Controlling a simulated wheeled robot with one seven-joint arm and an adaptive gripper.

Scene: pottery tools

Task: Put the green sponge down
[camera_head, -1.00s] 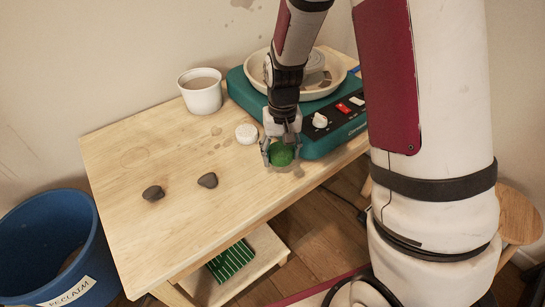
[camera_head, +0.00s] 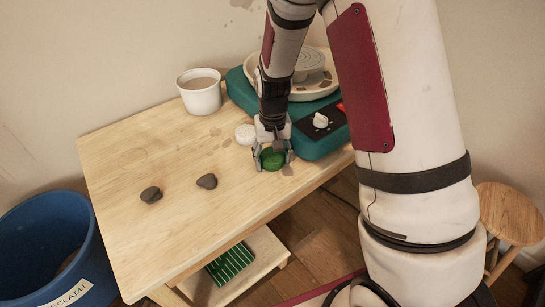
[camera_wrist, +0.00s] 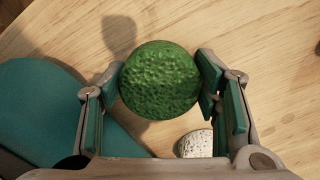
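The round green sponge (camera_head: 272,160) is at the table's front edge, right of the middle. In the wrist view the sponge (camera_wrist: 160,80) sits between the two fingers, with a finger pad against each side. My gripper (camera_head: 272,157) points down and is shut on it. The sponge is low over the wooden tabletop (camera_head: 150,230); whether its underside touches the wood is hidden. Its shadow shows on the wood beside it in the wrist view.
A round white piece (camera_head: 246,134) lies just behind the sponge. The teal pottery wheel (camera_head: 318,142) stands close on the right. Two dark stones (camera_head: 207,181) lie to the left, and a white cup (camera_head: 200,92) stands at the back. The front left tabletop is clear.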

